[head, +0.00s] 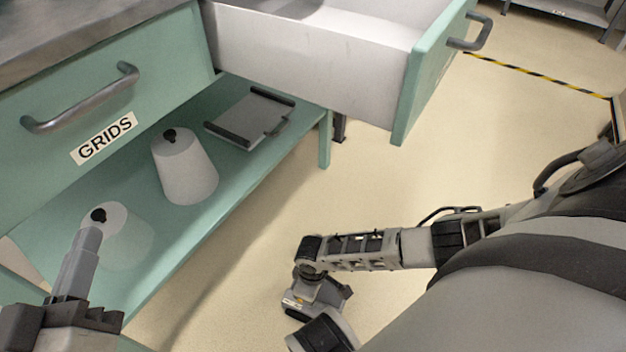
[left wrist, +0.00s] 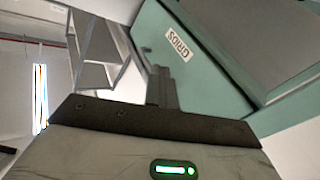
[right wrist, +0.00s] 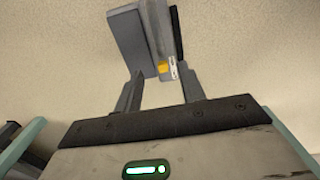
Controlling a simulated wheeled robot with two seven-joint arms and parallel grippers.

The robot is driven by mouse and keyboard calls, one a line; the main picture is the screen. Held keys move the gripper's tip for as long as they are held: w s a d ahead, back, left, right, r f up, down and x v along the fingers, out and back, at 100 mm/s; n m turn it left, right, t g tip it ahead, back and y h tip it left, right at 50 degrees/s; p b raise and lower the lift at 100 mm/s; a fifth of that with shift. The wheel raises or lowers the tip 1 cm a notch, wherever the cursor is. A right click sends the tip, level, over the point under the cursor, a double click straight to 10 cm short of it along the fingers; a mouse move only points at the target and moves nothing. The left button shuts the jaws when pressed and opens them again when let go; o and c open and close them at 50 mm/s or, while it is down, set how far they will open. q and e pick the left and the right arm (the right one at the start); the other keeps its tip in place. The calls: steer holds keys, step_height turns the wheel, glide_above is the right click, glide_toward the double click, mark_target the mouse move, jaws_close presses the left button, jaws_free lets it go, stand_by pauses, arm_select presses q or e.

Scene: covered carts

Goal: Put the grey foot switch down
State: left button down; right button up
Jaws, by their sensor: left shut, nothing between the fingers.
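The grey foot switch (right wrist: 160,42) shows in the right wrist view, with a flat dark grey plate, a lighter body and a small yellow label. My right gripper (right wrist: 158,82) has its fingers on both sides of its near end and is shut on it, with floor behind. My left gripper (head: 93,228) is shut and empty in front of the teal cart (head: 215,235). Its fingers also show together in the left wrist view (left wrist: 160,75).
The lower shelf holds a white cone-shaped cover (head: 187,172) with a black knob, a paler cover (head: 128,238) partly behind my left fingers, and a flat grey tray-like object (head: 248,120). An open drawer (head: 310,60) juts out above. The floor (head: 490,130) to the right is clear.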

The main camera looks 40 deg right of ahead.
steer(key=shift+f+b, duration=0.35)
steer(key=shift+f, duration=0.45)
steer(key=f+b, duration=0.3)
steer(key=f, duration=0.1)
steer(key=shift+a+f+b, duration=0.2)
steer(key=shift+f+b, duration=0.1)
steer(key=shift+b, duration=0.1)
steer(key=shift+f, duration=0.1)
arm_select(q)
step_height(320, 180, up, 9)
steer(key=m+t+h, duration=0.2)
steer(key=m+h, duration=0.5)
steer(key=m, duration=0.2)
steer(key=shift+s+f+m+t, duration=0.15)
steer(key=shift+s+m+t, duration=0.15)
steer(key=shift+s+m, duration=0.15)
arm_select(e)
jaws_close()
arm_select(q)
steer(key=shift+a, duration=0.1)
